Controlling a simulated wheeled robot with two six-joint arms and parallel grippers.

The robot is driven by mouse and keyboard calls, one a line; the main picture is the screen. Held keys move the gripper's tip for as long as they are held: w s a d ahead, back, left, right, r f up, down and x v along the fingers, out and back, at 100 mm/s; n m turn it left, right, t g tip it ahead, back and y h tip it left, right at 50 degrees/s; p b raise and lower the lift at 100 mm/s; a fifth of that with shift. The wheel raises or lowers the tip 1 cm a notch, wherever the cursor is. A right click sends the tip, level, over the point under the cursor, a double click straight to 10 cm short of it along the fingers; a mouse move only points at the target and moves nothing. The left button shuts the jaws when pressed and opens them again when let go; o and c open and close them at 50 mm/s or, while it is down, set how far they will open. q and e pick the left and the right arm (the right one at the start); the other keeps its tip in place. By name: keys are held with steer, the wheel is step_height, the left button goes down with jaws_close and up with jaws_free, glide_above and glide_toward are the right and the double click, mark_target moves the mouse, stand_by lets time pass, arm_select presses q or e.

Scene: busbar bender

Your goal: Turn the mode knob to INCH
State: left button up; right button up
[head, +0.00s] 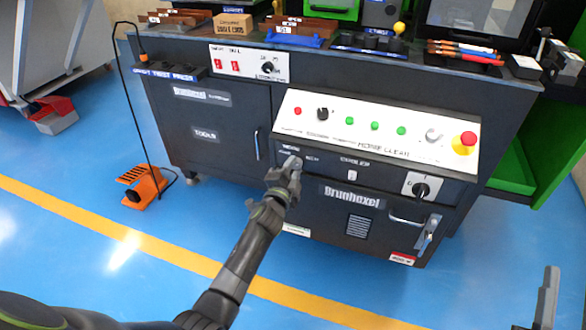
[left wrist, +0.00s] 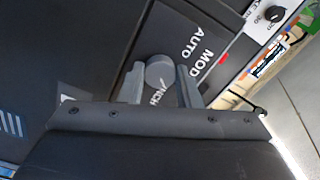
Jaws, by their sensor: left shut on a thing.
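The mode knob (left wrist: 160,73) is a round grey knob on the dark front panel of the bender, seen in the left wrist view. I cannot tell exactly where the knob points. My left gripper (head: 289,166) is at the panel's left part in the head view, covering the knob. Its fingers also show in the left wrist view (left wrist: 160,84), shut on the knob from both sides. Part of my right gripper (head: 547,297) shows at the lower right, away from the panel.
Above is a white sloped panel with several buttons, a black knob (head: 322,114) and a red emergency stop (head: 466,141). Another black knob (head: 420,190) and a handle (head: 406,219) are to the right. An orange pedal (head: 146,187) stands on the open blue floor.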

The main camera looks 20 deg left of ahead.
arm_select(q)
steer(key=shift+f+m, duration=0.1)
steer(key=shift+m, duration=0.3)
arm_select(e)
steer(key=shift+w+f, duration=0.1)
steer(key=shift+f, duration=0.15)
arm_select(q)
steer(key=o, duration=1)
arm_select(e)
steer(key=shift+d, duration=0.1)
steer(key=shift+f, duration=0.1)
